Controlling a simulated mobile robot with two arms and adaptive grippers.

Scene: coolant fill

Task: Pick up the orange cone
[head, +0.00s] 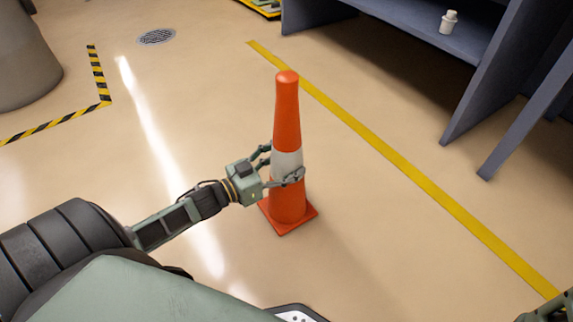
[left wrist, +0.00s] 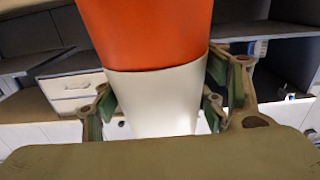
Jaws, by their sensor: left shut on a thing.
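The orange cone (head: 287,112) stands upright in the middle of the head view, with a white band around its middle and a square orange base that looks to be on the floor. My left gripper (head: 284,165) reaches in from the left and is shut on the cone at its white band. In the left wrist view the cone (left wrist: 150,35) fills the middle, with the fingers of my left gripper (left wrist: 160,100) on both sides of the white band. At the lower right corner of the head view, a small part of my right gripper (head: 555,306) shows; its fingertips are not clear.
A yellow floor line (head: 400,165) runs diagonally behind and right of the cone. A grey-blue shelf (head: 420,25) with a small white bottle (head: 448,22) stands at the upper right. Black-and-yellow tape (head: 98,75) and a floor drain (head: 156,37) lie at the upper left. Floor around the cone is clear.

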